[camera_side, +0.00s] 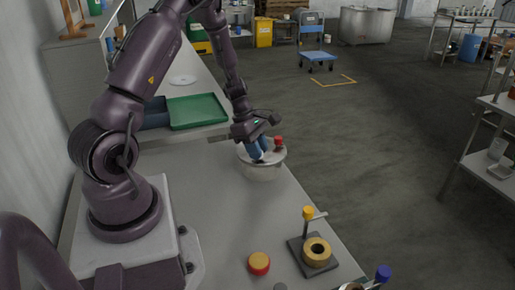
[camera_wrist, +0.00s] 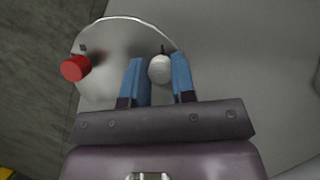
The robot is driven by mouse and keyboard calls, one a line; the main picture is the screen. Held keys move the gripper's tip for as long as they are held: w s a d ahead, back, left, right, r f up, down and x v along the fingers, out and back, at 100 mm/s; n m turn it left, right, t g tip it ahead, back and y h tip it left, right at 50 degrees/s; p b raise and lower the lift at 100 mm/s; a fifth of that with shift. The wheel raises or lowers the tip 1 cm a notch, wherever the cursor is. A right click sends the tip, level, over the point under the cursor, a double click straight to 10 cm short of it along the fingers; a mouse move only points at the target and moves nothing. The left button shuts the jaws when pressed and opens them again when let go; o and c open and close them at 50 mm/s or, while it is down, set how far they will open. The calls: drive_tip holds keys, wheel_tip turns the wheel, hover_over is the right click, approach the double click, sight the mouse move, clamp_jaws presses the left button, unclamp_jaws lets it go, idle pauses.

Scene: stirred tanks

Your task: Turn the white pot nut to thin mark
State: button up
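A grey metal pot (camera_side: 264,170) stands on the bench, and its round lid (camera_wrist: 105,45) fills the upper left of the wrist view. The white pot nut (camera_wrist: 161,69) sits near the right edge of the lid, with a short dark mark just beyond it. My gripper (camera_wrist: 162,65) has two blue fingers, one on each side of the nut. In the side view my gripper (camera_side: 258,150) is low over the lid and hides the nut.
A red knob (camera_side: 279,143) stands up on the lid, left in the wrist view (camera_wrist: 75,68). A green tray (camera_side: 197,111) lies behind. A brass ring on a dark base (camera_side: 317,252) and a red-yellow cap (camera_side: 259,264) are in front. Bench between is clear.

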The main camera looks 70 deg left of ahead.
drive_tip(key=shift+m, duration=0.4)
drive_tip(key=m+g, duration=0.1)
drive_tip(key=m, duration=0.1)
drive_tip(key=m+g, duration=0.1)
drive_tip(key=m, duration=0.1)
drive_tip(key=shift+w+m+h, duration=0.1)
drive_tip(key=shift+m+h, duration=0.2)
drive_tip(key=m+g, duration=0.2)
drive_tip(key=m, duration=0.3)
drive_tip(key=shift+m, duration=0.3)
drive_tip(key=o, duration=0.9)
drive_tip(key=shift+r, duration=0.1)
